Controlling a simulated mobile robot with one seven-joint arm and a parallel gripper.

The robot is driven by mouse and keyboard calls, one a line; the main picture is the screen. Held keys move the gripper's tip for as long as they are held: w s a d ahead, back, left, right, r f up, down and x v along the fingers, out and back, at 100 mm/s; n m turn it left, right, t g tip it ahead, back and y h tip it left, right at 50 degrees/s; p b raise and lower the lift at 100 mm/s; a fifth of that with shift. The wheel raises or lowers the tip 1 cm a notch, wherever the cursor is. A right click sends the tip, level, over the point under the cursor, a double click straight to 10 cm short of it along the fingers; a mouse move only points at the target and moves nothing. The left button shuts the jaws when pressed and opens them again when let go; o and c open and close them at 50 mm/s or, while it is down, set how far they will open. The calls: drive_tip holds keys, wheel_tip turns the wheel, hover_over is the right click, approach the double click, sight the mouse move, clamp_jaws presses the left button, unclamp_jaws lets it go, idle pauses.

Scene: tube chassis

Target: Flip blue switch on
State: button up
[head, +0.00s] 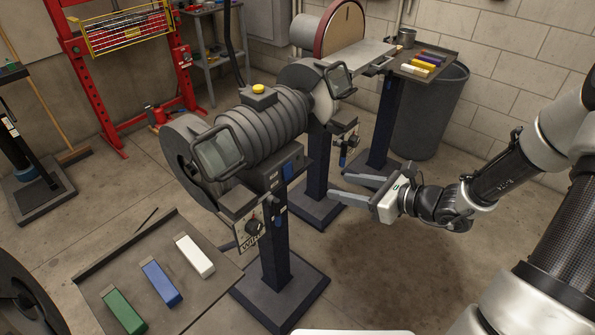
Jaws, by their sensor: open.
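A bench grinder (268,120) stands on a dark pedestal (274,258).
A tray (190,296) with green, blue and white bars lies at front left. A sander (340,30) with a worktable stands behind, near a shelf (452,58) of coloured bars and a dark bin (430,122). A red press frame (75,82) stands back left. Floor below my gripper is clear.

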sight(289, 175)
drive_tip(key=b+x, duration=0.3)
drive_tip(key=x, duration=1.4)
drive_tip(key=shift+w, duration=0.15)
